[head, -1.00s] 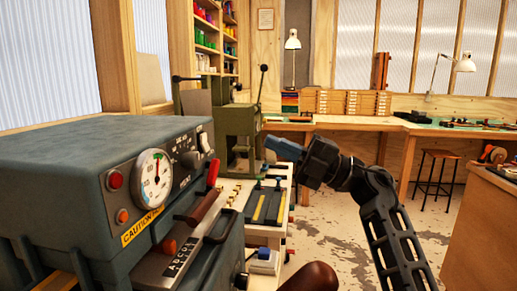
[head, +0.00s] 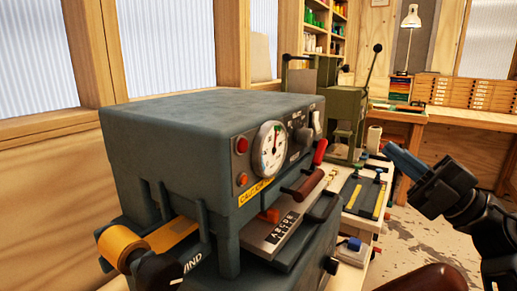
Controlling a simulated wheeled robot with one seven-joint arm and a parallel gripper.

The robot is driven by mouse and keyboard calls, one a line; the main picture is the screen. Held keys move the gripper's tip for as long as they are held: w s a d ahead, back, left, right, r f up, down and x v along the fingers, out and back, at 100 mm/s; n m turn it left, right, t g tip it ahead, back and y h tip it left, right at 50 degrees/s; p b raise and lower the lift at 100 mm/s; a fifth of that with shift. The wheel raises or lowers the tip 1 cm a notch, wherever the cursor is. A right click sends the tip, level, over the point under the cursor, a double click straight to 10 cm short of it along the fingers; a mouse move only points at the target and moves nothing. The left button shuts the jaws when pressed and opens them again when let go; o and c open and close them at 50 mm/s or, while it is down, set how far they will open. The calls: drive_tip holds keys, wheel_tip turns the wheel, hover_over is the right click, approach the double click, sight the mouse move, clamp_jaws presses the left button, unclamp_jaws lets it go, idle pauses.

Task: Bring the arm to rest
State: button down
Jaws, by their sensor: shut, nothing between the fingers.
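My gripper (head: 402,160) is at the right of the head view, at the end of my black arm. Its blue-grey fingers are together and point to the upper left, with nothing between them. It is in the air, in front of the bench and to the right of the grey-blue machine (head: 200,130). It touches nothing that I can see. The rest of my arm runs off the right edge.
The machine has a dial (head: 270,149), a red-tipped lever and a gold foil roll (head: 122,246) at its lower left. A green press (head: 345,115) stands behind it. A dark tray (head: 362,192) lies on the bench. Some worn floor (head: 420,245) is bare at the right.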

drive_tip(key=s+a+f+m+t+h, duration=0.3)
drive_tip(key=s+f+m+t+h, duration=0.2)
drive_tip(key=s+f+m+h, duration=0.4)
drive_tip(key=s+a+f+m+t+h, duration=0.2)
drive_tip(key=s+f+m+t+h, duration=0.4)
drive_tip(key=s+m, duration=0.55)
drive_tip(key=s+f+m+g+h, duration=0.2)
drive_tip(key=s+f+m+g, duration=0.1)
drive_tip(key=s, duration=0.9)
drive_tip(key=s+f+m+g+h, duration=0.2)
drive_tip(key=s+f+m+g, duration=0.2)
drive_tip(key=s+g, duration=0.3)
drive_tip(key=s+f, duration=0.1)
drive_tip(key=s, duration=0.3)
drive_tip(key=shift+s+d+f+g, duration=0.25)
drive_tip(key=shift+s+f+g, duration=0.05)
drive_tip(key=shift+s+f, duration=0.1)
drive_tip(key=c, duration=1.9)
unclamp_jaws()
